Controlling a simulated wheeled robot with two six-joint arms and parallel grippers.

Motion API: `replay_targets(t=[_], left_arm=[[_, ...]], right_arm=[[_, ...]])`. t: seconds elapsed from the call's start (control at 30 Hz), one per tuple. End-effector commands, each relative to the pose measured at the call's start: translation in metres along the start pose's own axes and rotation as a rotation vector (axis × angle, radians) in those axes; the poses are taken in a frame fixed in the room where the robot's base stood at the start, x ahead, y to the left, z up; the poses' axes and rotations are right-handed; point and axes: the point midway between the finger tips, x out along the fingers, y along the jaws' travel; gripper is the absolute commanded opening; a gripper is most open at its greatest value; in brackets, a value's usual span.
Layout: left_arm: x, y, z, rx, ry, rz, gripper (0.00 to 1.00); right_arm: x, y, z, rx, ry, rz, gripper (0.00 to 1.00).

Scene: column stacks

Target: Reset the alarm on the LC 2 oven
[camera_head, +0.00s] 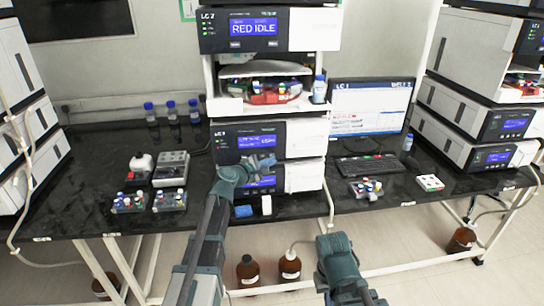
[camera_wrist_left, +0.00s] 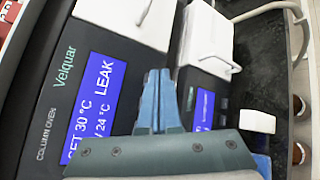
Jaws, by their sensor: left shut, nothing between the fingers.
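The column oven (camera_head: 228,132) is the middle unit of the central stack, whose top unit reads LC 2. In the left wrist view its dark front (camera_wrist_left: 98,35) reads COLUMN OVEN. Its blue display (camera_wrist_left: 97,108) reads LEAK, SET 30 °C and 24 °C. My left gripper (camera_head: 268,161) is in front of the stack, around the oven's lower edge. In the left wrist view its blue fingertips (camera_wrist_left: 158,73) are together and empty, over the panel right of the display. Contact with the panel cannot be told. Part of my right arm shows at the bottom; its fingers are not visible.
The top unit's display (camera_head: 254,27) reads RED IDLE. Another unit with a blue display (camera_wrist_left: 204,108) sits below the oven. A monitor (camera_head: 369,108) and keyboard (camera_head: 370,166) stand to the right. Vial racks (camera_head: 129,202) stand left on the black bench. Brown bottles (camera_head: 248,272) stand below.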

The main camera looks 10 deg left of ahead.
Motion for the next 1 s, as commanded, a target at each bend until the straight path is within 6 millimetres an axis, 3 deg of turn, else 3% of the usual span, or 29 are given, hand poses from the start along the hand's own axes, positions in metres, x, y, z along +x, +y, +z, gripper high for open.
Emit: replay_targets(t=[1.0], left_arm=[[0.0072, 0.0055, -0.0053, 0.0, 0.0, 0.0, 0.0]], right_arm=[[-0.0001, 0.0, 0.0, 0.0, 0.0, 0.0, 0.0]])
